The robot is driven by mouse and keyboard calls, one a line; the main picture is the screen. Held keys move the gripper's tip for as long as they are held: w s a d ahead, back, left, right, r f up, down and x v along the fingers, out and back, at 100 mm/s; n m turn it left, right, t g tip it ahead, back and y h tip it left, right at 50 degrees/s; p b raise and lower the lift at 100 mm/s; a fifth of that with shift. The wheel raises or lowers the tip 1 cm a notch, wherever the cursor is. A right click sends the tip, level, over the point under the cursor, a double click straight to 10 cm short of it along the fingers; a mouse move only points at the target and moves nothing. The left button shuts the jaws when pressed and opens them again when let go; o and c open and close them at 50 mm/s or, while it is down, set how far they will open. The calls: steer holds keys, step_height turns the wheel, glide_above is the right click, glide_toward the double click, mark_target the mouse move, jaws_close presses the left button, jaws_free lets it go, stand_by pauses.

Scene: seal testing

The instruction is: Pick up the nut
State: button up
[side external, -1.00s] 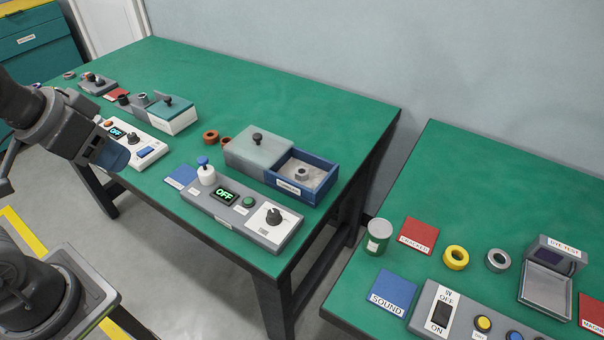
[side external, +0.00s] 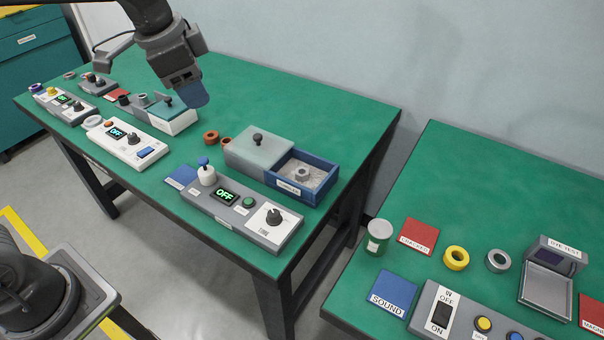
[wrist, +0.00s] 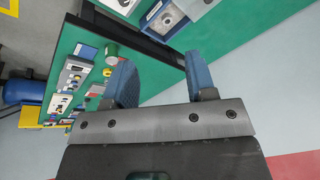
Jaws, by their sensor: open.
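A grey nut (side external: 302,173) lies in the open blue-walled box (side external: 325,186) on the main green table. In the wrist view, what looks like the nut (wrist: 167,19) shows near the top edge, inside the box. My gripper (side external: 196,98) is in the air over the table, left of and above the box, well apart from the nut. In the wrist view its two blue fingers (wrist: 161,85) are spread with nothing between them.
A grey lid with a black knob (side external: 258,150) is beside the blue box. A control panel (side external: 240,215) stands in front. Brown rings (side external: 211,138) lie left of it. The back of the table is clear. A second green table (side external: 460,200) stands right.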

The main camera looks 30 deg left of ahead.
steer(key=w+d+f+m+g, duration=0.1)
steer(key=w+d+f+m, duration=0.15)
steer(key=w, duration=0.35)
steer(key=w+d+f+m+g, duration=0.1)
steer(key=w+d+f+m, duration=0.1)
steer(key=w+f+m, duration=0.3)
steer(key=m+g, duration=0.1)
steer(key=m, duration=0.2)
glide_above(300, 170)
steer(key=s+d, duration=0.1)
step_height(300, 170, down, 10)
step_height(300, 170, down, 14)
steer(key=shift+s+r, duration=0.1)
steer(key=shift+r, duration=0.1)
steer(key=shift+c, duration=0.2)
steer(key=c, duration=0.8)
steer(key=shift+r, duration=0.1)
